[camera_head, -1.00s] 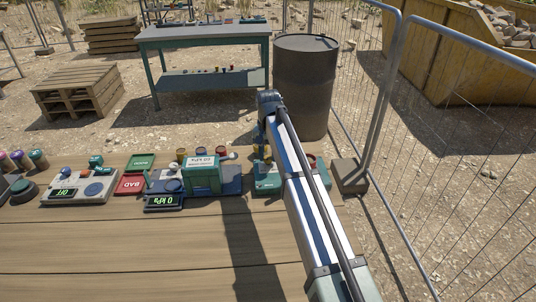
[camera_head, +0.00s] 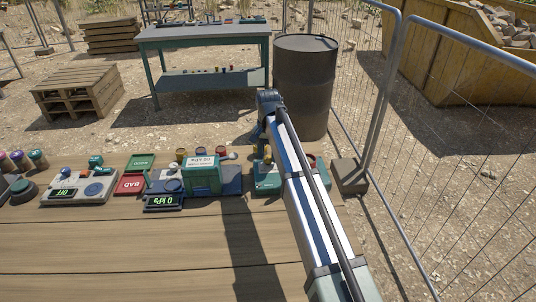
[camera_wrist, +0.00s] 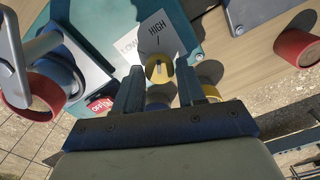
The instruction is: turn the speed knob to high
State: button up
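The speed knob (camera_wrist: 160,71) is yellow with a dark mark on its face. It sits on a teal box (camera_wrist: 100,32) beside a pale label plate (camera_wrist: 165,38) reading "HIGH", with a second word partly hidden at its left. My gripper (camera_wrist: 160,72) is open, with one finger on each side of the knob and small gaps showing. I cannot tell whether the fingertips touch it. In the head view the teal box (camera_head: 265,187) stands at the table's right end, and my arm covers much of it and the gripper.
A red "OFF" tag (camera_wrist: 101,105) and a grey bracket (camera_wrist: 85,48) are left of the fingers. The pressure unit (camera_head: 165,202) reads 0 kPa, left of the teal box. The front table (camera_head: 130,245) is clear. A mesh fence (camera_head: 440,160) is at right.

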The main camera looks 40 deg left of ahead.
aim_at(268, 157)
jog(key=o, duration=0.3)
jog(key=shift+o, duration=0.2)
notch_tip(268, 157, up, 14)
dwell(0.6)
jog(key=shift+f, duration=0.15)
